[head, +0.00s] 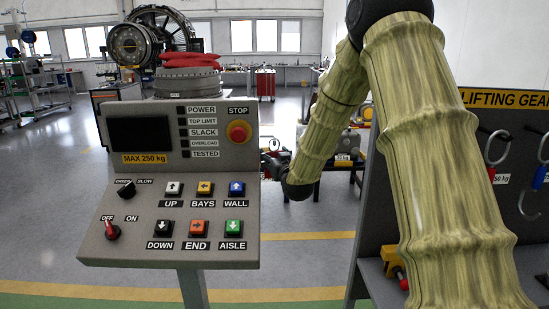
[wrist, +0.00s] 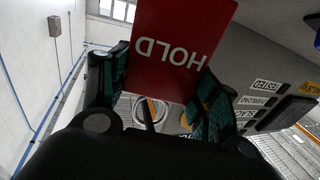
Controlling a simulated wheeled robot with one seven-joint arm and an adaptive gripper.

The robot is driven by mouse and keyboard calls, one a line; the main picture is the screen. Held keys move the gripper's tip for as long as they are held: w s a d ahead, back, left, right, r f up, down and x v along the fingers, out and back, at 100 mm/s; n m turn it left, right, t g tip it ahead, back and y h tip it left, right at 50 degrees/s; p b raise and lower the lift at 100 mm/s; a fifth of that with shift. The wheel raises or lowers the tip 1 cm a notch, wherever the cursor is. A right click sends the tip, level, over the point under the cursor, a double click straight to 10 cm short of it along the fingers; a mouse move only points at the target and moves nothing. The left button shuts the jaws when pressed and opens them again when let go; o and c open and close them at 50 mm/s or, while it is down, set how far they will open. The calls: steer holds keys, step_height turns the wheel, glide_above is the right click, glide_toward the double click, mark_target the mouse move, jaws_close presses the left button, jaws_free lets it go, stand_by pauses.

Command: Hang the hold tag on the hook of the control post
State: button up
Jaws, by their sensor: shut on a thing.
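The control post (head: 180,235) stands at the left centre in the head view, its grey panel carrying a screen, several buttons and a red STOP knob. Its labelled face also shows tilted at the right of the wrist view (wrist: 240,72). My gripper (head: 274,160) is just past the panel's right edge, partly hidden in the head view. In the wrist view my gripper (wrist: 168,80) is shut on the red hold tag (wrist: 180,35), which lies between the two fingers with its white HOLD lettering upside down. I cannot make out the post's hook in either view.
A LIFTING GEAR rack (head: 520,100) with hanging hooks stands close on the right. Open grey floor (head: 45,190) lies to the left.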

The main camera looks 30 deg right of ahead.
steer(key=o, duration=1.1)
steer(key=v, duration=1.2)
